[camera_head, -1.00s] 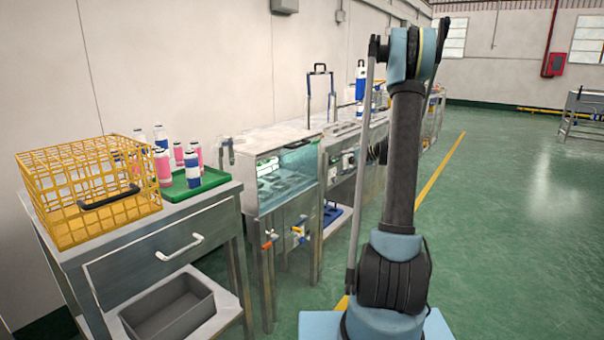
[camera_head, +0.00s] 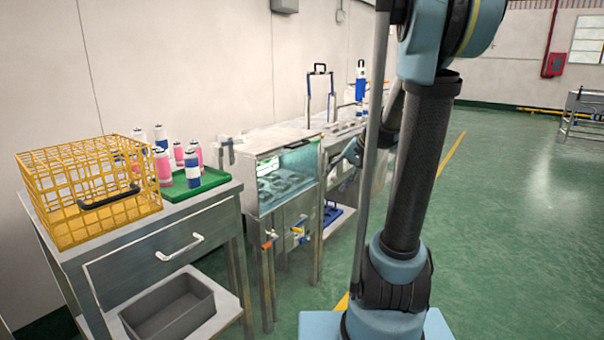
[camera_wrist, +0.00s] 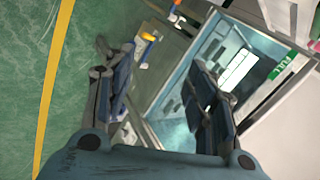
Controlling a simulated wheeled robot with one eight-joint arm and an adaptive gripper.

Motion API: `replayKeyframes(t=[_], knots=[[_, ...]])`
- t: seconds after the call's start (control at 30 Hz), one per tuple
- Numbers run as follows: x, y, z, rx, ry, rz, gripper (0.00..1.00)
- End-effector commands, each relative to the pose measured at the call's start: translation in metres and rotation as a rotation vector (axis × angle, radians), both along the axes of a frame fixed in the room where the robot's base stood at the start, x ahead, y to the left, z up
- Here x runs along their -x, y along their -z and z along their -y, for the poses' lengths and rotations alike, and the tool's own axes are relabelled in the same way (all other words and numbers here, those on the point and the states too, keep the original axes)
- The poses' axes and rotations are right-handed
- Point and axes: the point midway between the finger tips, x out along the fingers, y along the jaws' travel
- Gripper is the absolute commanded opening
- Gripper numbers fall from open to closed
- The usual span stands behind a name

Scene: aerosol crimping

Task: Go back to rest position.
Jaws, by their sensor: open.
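My gripper (camera_wrist: 168,95) shows in the wrist view with its two dark blue-grey fingers wide apart and nothing between them. Beyond the fingers is the water bath (camera_wrist: 158,122), seen from above and tilted, with a green "FULL" label at its right. In the head view my arm stands upright at the right of centre. A dark part by the arm near the bath's right end looks like my gripper (camera_head: 353,152), but it is small and partly hidden there.
In the head view, a yellow wire basket (camera_head: 88,190) and a green tray (camera_head: 208,182) with several pink and white-blue cans sit on a steel table (camera_head: 150,240). The water bath (camera_head: 262,205) stands beyond it. Green floor (camera_head: 520,220) at right is clear.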

Motion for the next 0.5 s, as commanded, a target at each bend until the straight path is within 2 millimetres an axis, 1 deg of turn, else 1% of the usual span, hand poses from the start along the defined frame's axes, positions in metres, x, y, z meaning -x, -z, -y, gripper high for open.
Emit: replayKeyframes(t=[0.03, 0.1, 0.27, 0.5], knots=[[0.016, 0.002, -0.001, 0.025, -0.013, -0.001, 0.51], [0.034, 0.004, 0.0, 0.061, -0.028, -0.002, 0.51], [0.076, 0.012, 0.004, 0.142, -0.063, -0.007, 0.51], [0.137, 0.029, 0.014, 0.265, -0.117, -0.011, 0.51]])
